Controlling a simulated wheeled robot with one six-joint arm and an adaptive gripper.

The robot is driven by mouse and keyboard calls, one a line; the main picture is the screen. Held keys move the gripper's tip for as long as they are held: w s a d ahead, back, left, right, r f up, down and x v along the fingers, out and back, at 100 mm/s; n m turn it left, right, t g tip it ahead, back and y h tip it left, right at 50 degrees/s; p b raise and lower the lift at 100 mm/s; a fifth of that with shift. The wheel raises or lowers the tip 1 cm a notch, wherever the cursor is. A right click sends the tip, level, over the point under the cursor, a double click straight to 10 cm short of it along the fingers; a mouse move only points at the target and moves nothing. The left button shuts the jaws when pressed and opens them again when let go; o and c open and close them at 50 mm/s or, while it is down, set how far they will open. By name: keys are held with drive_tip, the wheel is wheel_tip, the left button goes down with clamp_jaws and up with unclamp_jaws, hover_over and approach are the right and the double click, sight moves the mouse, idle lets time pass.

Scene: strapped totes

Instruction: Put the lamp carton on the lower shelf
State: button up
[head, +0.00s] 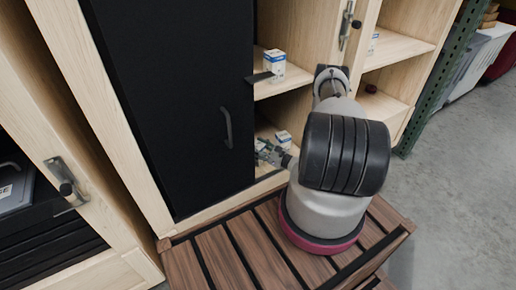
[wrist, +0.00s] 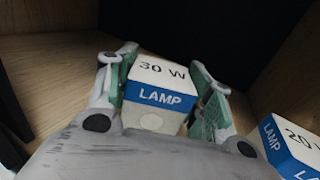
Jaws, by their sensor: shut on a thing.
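The lamp carton (wrist: 158,92), a white box with a blue band marked "30 W LAMP", sits between the two green-padded fingers of my gripper (wrist: 162,98) in the wrist view. My gripper is shut on it. In the head view my gripper (head: 268,153) is inside the lower compartment of the wooden cabinet, over the lower shelf (head: 266,170). The held carton is mostly hidden there. I cannot tell whether its base touches the shelf wood (wrist: 52,75).
A second carton marked "20 W" (wrist: 290,148) stands close on the right in the wrist view. Another white-and-blue carton (head: 274,62) stands on the shelf above. A black door panel (head: 175,100) covers the cabinet's left side. A slatted wooden platform (head: 240,250) lies in front.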

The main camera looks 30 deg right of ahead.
drive_tip(key=shift+f, duration=0.15)
drive_tip(key=o, duration=1.1)
drive_tip(key=shift+o, duration=0.2)
drive_tip(key=shift+r, duration=0.2)
drive_tip(key=v, duration=1.2)
drive_tip(key=shift+f, duration=0.1)
